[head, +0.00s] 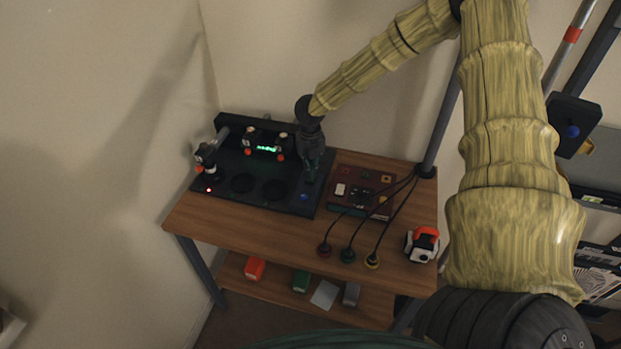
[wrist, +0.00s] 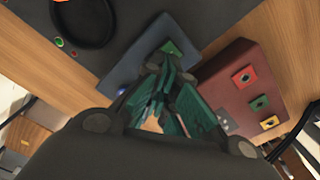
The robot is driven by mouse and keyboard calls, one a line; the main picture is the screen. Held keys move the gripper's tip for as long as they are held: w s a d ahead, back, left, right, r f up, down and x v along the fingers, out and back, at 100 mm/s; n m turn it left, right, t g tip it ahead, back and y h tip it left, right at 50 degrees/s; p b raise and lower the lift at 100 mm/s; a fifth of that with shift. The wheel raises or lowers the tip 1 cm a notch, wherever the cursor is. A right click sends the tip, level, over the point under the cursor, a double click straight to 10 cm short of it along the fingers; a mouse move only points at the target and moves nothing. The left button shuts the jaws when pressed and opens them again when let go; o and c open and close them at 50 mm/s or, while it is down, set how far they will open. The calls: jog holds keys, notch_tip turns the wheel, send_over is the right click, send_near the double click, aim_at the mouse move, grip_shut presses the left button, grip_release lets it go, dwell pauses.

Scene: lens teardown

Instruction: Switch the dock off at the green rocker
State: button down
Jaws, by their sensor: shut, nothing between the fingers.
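The black dock (head: 225,195) lies on the left part of the wooden table, with a green-lit display (head: 267,148) and a small red light (head: 208,189). My gripper (head: 311,178) is over the dock's right end, pointing down. In the wrist view its teal fingers (wrist: 165,68) are shut and empty. A green piece, which looks like the green rocker (wrist: 173,47), shows on a blue-grey plate (wrist: 211,32) just beyond the fingertips. I cannot tell whether they touch it. In the head view the gripper hides the rocker. A blue button (head: 304,196) sits near it.
A dark red box (head: 350,174) with coloured sockets stands right of the dock. An orange-and-white device (head: 422,244) sits at the right. A grey post (head: 441,125) rises at the table's back right.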

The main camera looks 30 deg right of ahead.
jog(key=shift+f+b, duration=0.75)
jog(key=shift+f, duration=0.7)
dwell(1.1)
jog(key=shift+r, duration=0.15)
jog(key=shift+r+p, duration=2.65)
jog(key=shift+r, duration=0.75)
